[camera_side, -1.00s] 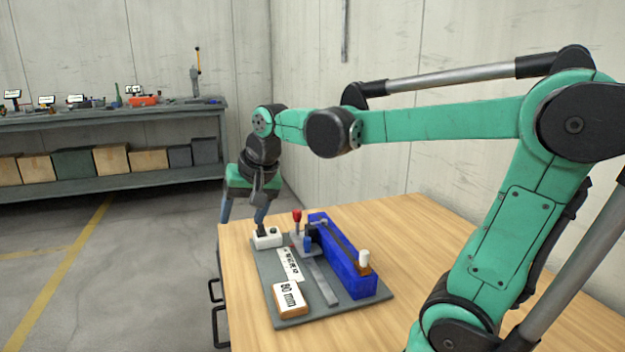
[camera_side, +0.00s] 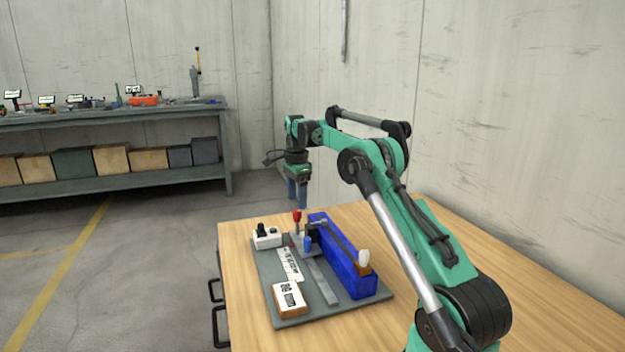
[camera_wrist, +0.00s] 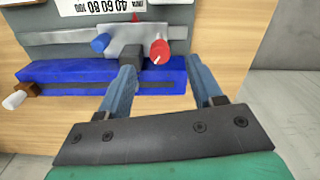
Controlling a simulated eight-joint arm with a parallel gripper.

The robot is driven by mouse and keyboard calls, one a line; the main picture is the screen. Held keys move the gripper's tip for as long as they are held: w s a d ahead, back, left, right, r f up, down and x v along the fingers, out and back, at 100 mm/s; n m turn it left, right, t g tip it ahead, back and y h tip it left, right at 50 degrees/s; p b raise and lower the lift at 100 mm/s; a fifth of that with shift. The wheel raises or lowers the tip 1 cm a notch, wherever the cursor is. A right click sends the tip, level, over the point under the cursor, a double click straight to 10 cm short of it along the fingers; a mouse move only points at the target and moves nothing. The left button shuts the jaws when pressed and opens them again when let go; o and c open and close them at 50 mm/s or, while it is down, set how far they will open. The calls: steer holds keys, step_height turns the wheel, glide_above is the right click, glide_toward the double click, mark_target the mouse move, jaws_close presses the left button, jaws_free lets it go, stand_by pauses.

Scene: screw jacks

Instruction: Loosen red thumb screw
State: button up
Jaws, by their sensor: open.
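The red thumb screw (camera_side: 297,216) stands upright near the far end of the blue rail (camera_side: 345,262) on the grey board (camera_side: 262,278). In the wrist view its red head (camera_wrist: 159,51) shows between and beyond my fingertips, apart from them. My gripper (camera_side: 298,196) is open and empty, pointing down just above the red screw in the side view. In the wrist view my gripper's two blue fingers (camera_wrist: 160,68) are spread apart. A blue knob (camera_side: 307,243) sits beside the red screw, also seen in the wrist view (camera_wrist: 100,43).
A white box with a black knob (camera_side: 267,238) stands left of the red screw. A block marked 80 mm (camera_side: 290,299) and a printed scale (camera_side: 290,265) lie on the board. A white-tipped handle (camera_side: 363,260) rises at the rail's near end. The table's right side is clear.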

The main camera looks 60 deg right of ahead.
mark_target(297, 210)
steer(key=shift+f, duration=1.9)
jaws_close()
